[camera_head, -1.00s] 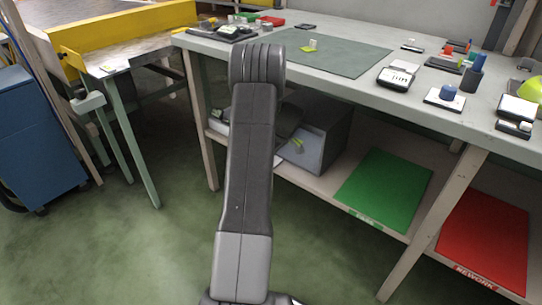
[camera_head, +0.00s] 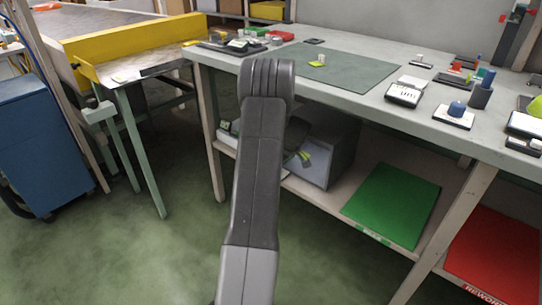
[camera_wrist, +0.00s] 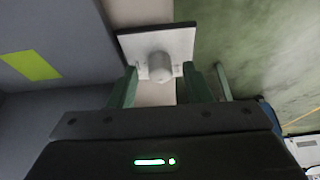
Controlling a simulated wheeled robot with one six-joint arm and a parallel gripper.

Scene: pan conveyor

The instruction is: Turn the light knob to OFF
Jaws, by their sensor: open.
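In the wrist view a pale grey knob (camera_wrist: 160,66) stands out from a white square plate (camera_wrist: 181,45) with a dark edge. Marks on the plate are too small to read, so I cannot tell its setting. My gripper (camera_wrist: 160,82) is open, with its greenish fingers on either side of the picture's middle. The knob shows in the gap between them, beyond or near the fingertips. I cannot tell whether they touch it.
The workbench (camera_head: 430,107) carries a blue button (camera_head: 456,108) on a white plate, a dark cup (camera_head: 480,94) and small boxes. Below are a grey bin (camera_head: 322,165), a green mat (camera_head: 392,205) and a red mat (camera_head: 497,255).

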